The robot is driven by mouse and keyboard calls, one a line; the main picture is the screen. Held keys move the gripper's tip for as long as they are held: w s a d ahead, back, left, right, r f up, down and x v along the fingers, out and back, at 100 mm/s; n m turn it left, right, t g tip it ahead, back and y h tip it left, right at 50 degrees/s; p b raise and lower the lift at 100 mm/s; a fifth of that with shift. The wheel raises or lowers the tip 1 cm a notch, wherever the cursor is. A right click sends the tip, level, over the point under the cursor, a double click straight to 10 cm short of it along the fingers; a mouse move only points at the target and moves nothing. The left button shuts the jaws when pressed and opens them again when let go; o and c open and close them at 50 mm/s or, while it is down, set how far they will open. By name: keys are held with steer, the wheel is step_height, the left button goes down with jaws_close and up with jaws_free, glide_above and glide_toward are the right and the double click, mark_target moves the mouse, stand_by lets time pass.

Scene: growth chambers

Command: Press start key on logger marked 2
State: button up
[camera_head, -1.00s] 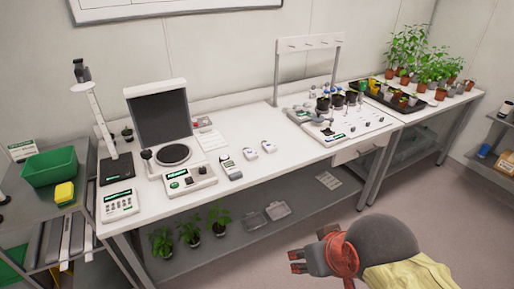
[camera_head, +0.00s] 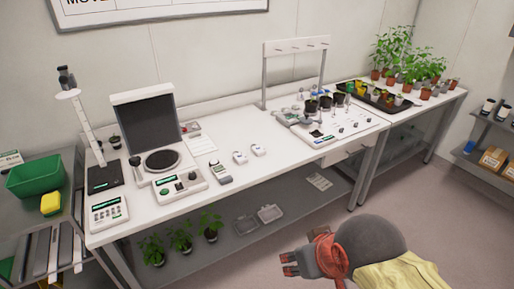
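Two small white devices, which look like the loggers, lie side by side on the white bench: a left one (camera_head: 240,157) and a right one (camera_head: 258,150). A handheld meter (camera_head: 220,173) with a dark screen lies to their left. Any number marks and keys on them are too small to read. My gripper (camera_head: 288,263) is at the lower middle of the head view, in front of the bench and well apart from the devices. Its fingers point left, look spread and hold nothing.
A lower shelf (camera_head: 290,199) holds plants and clear trays. A green bin (camera_head: 36,177) stands at left. Floor is open at right.

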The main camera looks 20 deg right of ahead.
steer(key=c, duration=0.3)
stand_by(0.4)
